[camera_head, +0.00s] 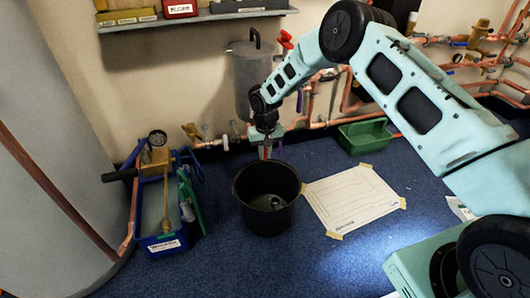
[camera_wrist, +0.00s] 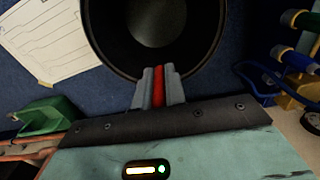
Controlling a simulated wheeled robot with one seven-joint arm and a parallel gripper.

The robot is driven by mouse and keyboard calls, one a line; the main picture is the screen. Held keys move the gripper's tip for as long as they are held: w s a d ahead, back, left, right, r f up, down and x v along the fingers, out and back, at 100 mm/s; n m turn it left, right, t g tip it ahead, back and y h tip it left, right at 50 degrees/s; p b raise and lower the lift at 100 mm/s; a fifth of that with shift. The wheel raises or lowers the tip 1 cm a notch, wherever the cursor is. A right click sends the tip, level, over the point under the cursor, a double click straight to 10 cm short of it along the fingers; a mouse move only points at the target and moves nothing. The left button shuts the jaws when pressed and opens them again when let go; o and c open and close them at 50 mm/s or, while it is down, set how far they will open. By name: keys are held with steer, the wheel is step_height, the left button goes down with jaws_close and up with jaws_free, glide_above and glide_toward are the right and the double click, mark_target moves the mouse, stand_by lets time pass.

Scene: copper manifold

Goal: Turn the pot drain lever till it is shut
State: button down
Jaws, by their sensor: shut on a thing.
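The pot drain lever is a red strip (camera_wrist: 158,86) between the two grey fingers in the wrist view. In the head view a little red shows at my gripper (camera_head: 266,150). My gripper also shows in the wrist view (camera_wrist: 158,82), shut on the red lever just above the rim of a black bucket (camera_head: 247,200). The grey metal pot (camera_head: 242,75) hangs on the wall behind my arm, which partly covers it. The valve body under the lever is hidden by my gripper, so the lever's angle to its pipe cannot be told.
Copper pipes (camera_head: 319,124) run along the wall. A blue tote (camera_head: 150,244) with a gauge and pump stands left of the bucket. A green tray (camera_head: 364,137) and a taped paper sheet (camera_head: 352,200) lie to the right. A shelf (camera_head: 200,17) is above.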

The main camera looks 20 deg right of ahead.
steer(key=shift+r, duration=0.1)
steer(key=shift+d+y+p, duration=0.1)
steer(key=shift+y+p, duration=0.7)
steer(key=shift+y, duration=1.2)
steer(key=y, duration=0.2)
steer(key=shift+f+y, duration=0.2)
steer(key=shift+y, duration=0.2)
steer(key=y+b, duration=0.2)
steer(key=shift+f+y, duration=0.15)
steer(key=shift+y, duration=0.15)
steer(key=y+b, duration=0.5)
steer(key=b, duration=0.1)
steer(key=y+b, duration=0.2)
steer(key=b, duration=0.1)
steer(key=shift+y, duration=0.4)
steer(key=shift+r+y+b, duration=0.2)
steer(key=shift+y+b, duration=0.3)
steer(key=shift+b, duration=0.1)
steer(key=shift+r, duration=0.1)
